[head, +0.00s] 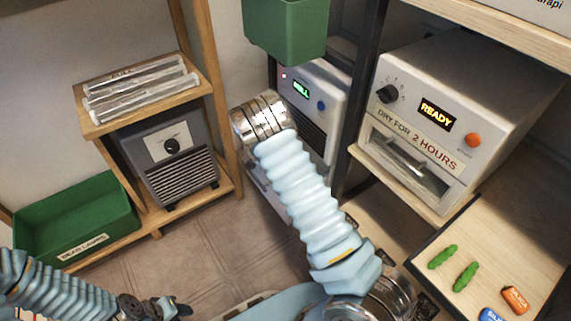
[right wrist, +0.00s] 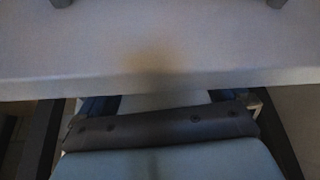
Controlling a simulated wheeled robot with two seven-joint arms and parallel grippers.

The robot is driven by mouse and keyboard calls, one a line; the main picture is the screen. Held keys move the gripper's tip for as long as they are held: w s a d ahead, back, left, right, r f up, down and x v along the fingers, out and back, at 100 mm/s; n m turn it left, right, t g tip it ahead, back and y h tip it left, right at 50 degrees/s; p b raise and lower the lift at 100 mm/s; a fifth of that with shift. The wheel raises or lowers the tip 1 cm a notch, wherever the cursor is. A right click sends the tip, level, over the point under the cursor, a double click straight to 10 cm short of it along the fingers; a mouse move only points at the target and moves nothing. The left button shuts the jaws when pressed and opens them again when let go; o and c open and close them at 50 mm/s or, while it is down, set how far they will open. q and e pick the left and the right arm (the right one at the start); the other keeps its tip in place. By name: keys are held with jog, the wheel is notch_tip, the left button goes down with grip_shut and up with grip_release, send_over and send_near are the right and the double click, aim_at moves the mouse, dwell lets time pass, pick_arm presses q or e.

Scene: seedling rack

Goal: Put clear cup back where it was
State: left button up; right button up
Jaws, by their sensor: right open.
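I cannot make out the clear cup in either view. My right arm reaches up from the bottom of the head view toward the white machine with a green-lit display (head: 313,100). The metal wrist is in front of that machine and hides part of it, and the right gripper is out of sight there. In the dim right wrist view my right gripper (right wrist: 163,98) is open, just below a pale, flat surface (right wrist: 160,45); I see nothing held. My left gripper (head: 168,307) is low at the bottom left, partly cut off; its jaw state is unclear.
A white dryer reading READY (head: 470,85) stands at right. Below it, a wooden top (head: 510,250) holds green pods and small packets. At left are a wooden rack with tubes (head: 140,85), a grey heater (head: 170,165) and a green bin (head: 75,215). A green container (head: 287,30) hangs above.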

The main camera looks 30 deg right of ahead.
jog(key=w+v, duration=0.1)
jog(key=v, duration=0.6)
jog(key=shift+s+r+p, duration=0.2)
jog(key=shift+s+p, duration=0.15)
jog(key=shift+s, duration=0.2)
